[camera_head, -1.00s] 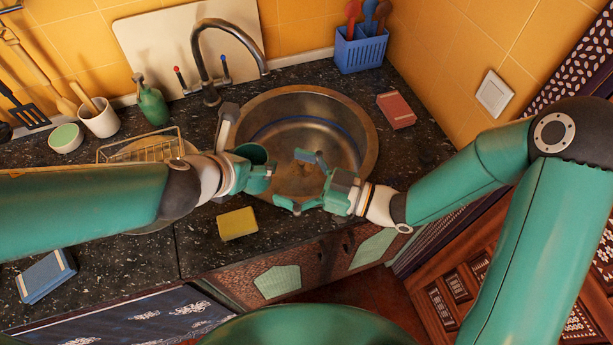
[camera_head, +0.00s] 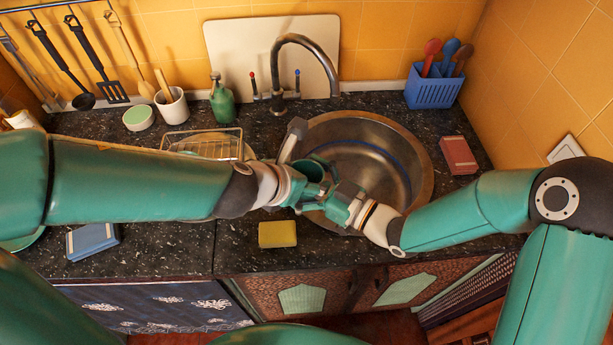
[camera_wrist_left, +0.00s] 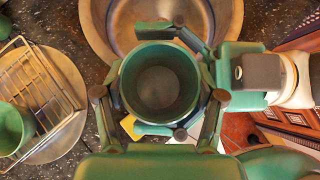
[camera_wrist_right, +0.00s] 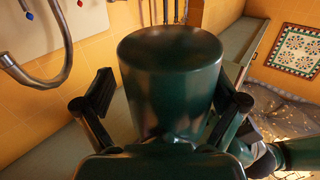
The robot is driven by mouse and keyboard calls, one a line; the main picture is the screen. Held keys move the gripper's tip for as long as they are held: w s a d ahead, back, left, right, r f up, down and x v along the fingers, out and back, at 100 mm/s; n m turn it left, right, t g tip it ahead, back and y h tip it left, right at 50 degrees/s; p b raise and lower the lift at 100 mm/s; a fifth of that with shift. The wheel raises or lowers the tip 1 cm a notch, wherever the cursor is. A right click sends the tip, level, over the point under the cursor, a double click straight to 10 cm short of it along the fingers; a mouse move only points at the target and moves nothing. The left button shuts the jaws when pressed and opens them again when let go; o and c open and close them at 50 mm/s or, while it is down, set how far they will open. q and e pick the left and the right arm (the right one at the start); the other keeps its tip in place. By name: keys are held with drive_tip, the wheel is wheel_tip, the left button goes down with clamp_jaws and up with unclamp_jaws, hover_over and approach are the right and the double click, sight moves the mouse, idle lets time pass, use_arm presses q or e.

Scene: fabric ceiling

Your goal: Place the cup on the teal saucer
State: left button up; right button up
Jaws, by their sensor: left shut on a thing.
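The dark green cup (camera_head: 312,167) is held above the front left rim of the sink. It also shows from above, empty, in the left wrist view (camera_wrist_left: 160,88). My left gripper (camera_wrist_left: 160,108) is shut on its sides. My right gripper (camera_wrist_right: 165,100) is open around the same cup, one finger on each side, with gaps visible in the right wrist view. The grippers overlap in the head view. A teal rim (camera_head: 24,240) on the counter at far left, perhaps the saucer, is mostly hidden by my left arm.
The steel sink (camera_head: 425,180) and faucet (camera_head: 300,50) are close behind the grippers. A yellow sponge (camera_head: 277,234) lies in front, and a wire rack (camera_head: 205,142) stands to the left. A blue box (camera_head: 92,240) lies front left. The counter between box and sponge is clear.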

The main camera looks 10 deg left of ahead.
drive_tip(key=shift+w+d, duration=0.1)
drive_tip(key=c, duration=1.1)
use_arm(q)
drive_tip(key=o, duration=1.4)
use_arm(e)
drive_tip(key=shift+c, duration=0.5)
use_arm(q)
drive_tip(key=shift+s+r, duration=0.1)
drive_tip(key=shift+r, duration=0.05)
